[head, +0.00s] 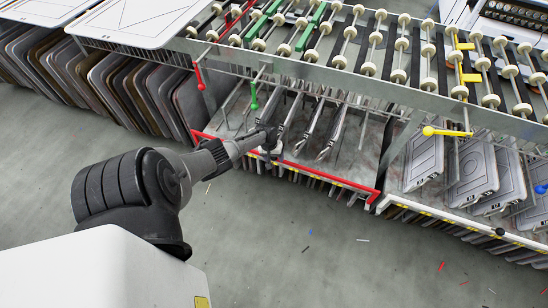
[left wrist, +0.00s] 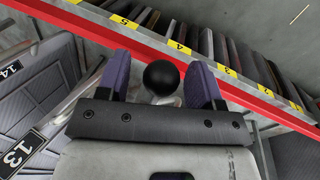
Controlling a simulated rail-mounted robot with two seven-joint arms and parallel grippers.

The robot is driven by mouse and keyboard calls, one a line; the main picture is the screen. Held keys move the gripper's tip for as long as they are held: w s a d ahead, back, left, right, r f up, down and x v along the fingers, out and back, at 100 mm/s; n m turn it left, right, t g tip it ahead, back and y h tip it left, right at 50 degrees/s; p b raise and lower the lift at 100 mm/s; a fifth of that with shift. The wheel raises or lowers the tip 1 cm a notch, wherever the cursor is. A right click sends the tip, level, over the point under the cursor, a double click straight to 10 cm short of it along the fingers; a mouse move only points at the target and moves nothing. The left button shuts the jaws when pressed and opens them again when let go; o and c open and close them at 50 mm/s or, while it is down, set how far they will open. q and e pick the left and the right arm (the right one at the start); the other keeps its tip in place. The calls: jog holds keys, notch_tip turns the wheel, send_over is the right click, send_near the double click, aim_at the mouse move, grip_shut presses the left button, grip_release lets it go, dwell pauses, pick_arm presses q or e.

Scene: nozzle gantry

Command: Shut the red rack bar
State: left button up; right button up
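The red rack bar (head: 325,177) runs along the front lower edge of the middle rack. In the left wrist view, the gripper's two purple-padded fingers (left wrist: 160,82) stand apart. A black ball knob (left wrist: 167,77) shows between them, close to the right finger. Whether they touch the knob I cannot tell. My right gripper is not in view.
A red lever (head: 201,76), a green lever (head: 254,95) and a yellow lever (head: 447,132) hang from the roller gantry (head: 320,75) above. Grey panels (head: 130,85) stand in the left rack. The floor (head: 330,245) in front is open, with small scraps.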

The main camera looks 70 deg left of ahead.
pick_arm(q)
jog(key=p+v, duration=0.8)
jog(key=v, duration=0.5)
jog(key=shift+r, duration=0.35)
dwell(0.4)
